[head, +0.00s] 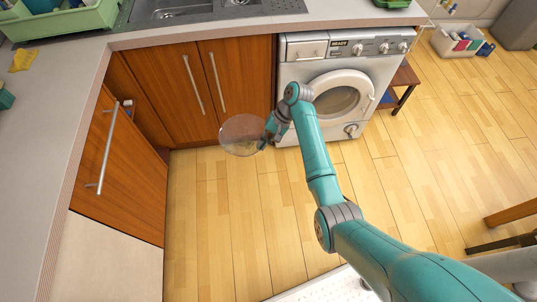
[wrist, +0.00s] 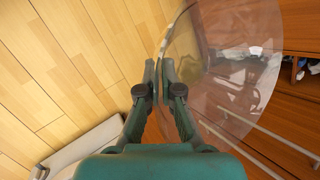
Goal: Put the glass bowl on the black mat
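The glass bowl (head: 240,136) is clear and held in the air over the floor, in front of the wooden cupboard doors. In the head view my gripper (head: 268,138) is at its right side. In the wrist view the bowl (wrist: 225,70) fills the right of the centre, tilted, with its rim between the fingers. My gripper (wrist: 159,80) is shut on that rim. I cannot make out a black mat in either view.
A washing machine (head: 345,88) stands right of the bowl. The counter (head: 75,95) runs along the left and back, with a grey sink (head: 205,12) and a green dish rack (head: 62,18) on it. The floor (head: 235,220) below is clear.

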